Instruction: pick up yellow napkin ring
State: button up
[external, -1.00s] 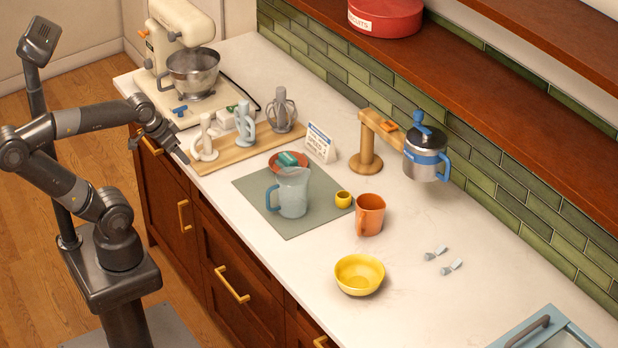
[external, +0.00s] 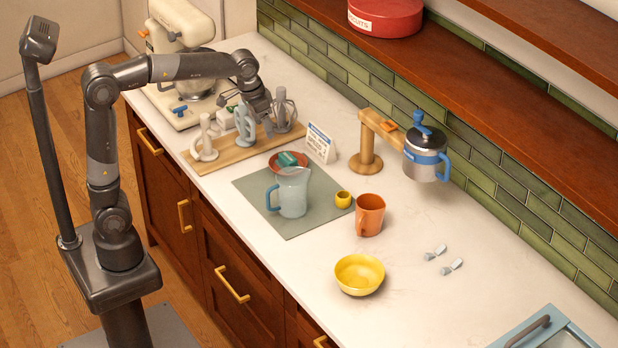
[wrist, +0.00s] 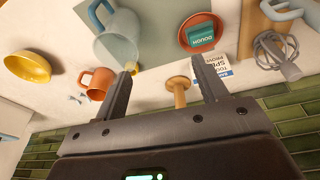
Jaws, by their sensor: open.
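The yellow napkin ring (external: 343,199) stands on the counter at the right corner of the grey-green mat, between the pitcher and the orange mug. In the wrist view a yellow bit of it (wrist: 136,67) shows beside the left fingertip, which hides much of it. My gripper (external: 265,118) is open and empty, high over the wooden board at the back left, well away from the ring. In the wrist view its two fingers (wrist: 163,66) stand wide apart with nothing between them.
Close by the ring are the clear pitcher (external: 294,194) with a blue handle and the orange mug (external: 369,216). A yellow bowl (external: 359,275) sits nearer. A wooden stand (external: 365,150) and hanging blue-handled pot (external: 425,158) rise behind. Mixer attachments stand on the board (external: 195,166).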

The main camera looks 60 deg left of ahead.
jog(key=w+d+f+g, duration=0.1)
jog(key=w+d+f, duration=0.3)
jog(key=w+d, duration=0.45)
jog(key=m+g, duration=0.1)
jog(key=g, duration=0.1)
send_over(342, 195)
jog(key=s+d, duration=0.1)
jog(key=s, duration=0.1)
notch_tip(342, 195, down, 8)
jog(key=shift+y, duration=0.3)
jog(key=f, duration=1.1)
jog(key=shift+w+d, duration=0.25)
jog(key=shift+w, duration=0.05)
jog(key=shift+r, duration=0.1)
jog(key=c, duration=1)
